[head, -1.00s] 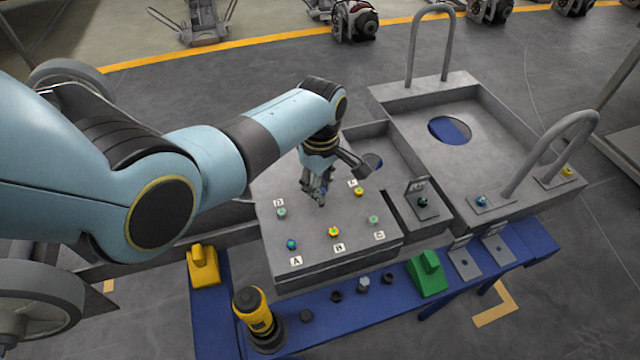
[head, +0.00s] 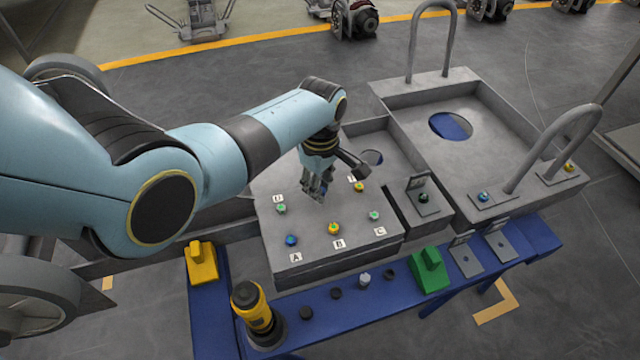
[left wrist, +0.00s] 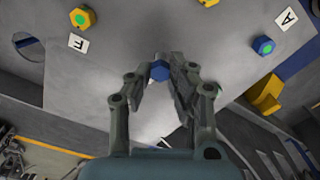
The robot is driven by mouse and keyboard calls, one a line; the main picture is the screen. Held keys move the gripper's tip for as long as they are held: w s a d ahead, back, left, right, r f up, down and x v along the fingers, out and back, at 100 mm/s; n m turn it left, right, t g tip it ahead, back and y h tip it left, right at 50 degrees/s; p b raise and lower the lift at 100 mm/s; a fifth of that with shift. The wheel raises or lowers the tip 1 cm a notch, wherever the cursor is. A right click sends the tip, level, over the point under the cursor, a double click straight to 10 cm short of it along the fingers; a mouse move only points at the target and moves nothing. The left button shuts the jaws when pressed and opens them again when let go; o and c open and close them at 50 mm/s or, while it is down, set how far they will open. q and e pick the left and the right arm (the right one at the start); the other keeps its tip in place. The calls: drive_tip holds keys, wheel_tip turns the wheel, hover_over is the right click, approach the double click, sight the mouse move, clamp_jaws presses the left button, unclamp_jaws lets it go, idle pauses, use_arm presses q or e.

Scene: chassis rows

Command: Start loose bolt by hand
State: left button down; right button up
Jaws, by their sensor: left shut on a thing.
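My left gripper (head: 319,194) is over the far middle of the grey block (head: 318,257). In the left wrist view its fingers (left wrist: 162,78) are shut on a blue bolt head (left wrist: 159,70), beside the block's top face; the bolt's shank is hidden. In the head view the fingers hide this bolt. My right gripper is not in view.
A blue bench (head: 350,313) runs along the front with a yellow-black tool (head: 254,315), a yellow block (head: 202,262), a green block (head: 430,272) and several small dark parts. A grey tray (head: 480,160) with hoop handles stands at the right.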

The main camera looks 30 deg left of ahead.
use_arm(q)
drive_tip(key=shift+f, duration=0.15)
drive_tip(key=shift+f+b, duration=0.6)
drive_tip(key=shift+f, duration=0.05)
drive_tip(key=m+p, duration=0.1)
drive_tip(key=m, duration=0.1)
drive_tip(key=shift+r+m, duration=0.1)
drive_tip(key=shift+m, duration=0.3)
drive_tip(key=shift+w+m, duration=0.1)
drive_tip(key=shift+m, duration=1.1)
drive_tip(key=shift+m, duration=0.8)
drive_tip(key=m, duration=0.3)
drive_tip(key=shift+d+p, duration=0.1)
drive_tip(key=shift+p, duration=0.3)
drive_tip(key=shift+m, duration=0.3)
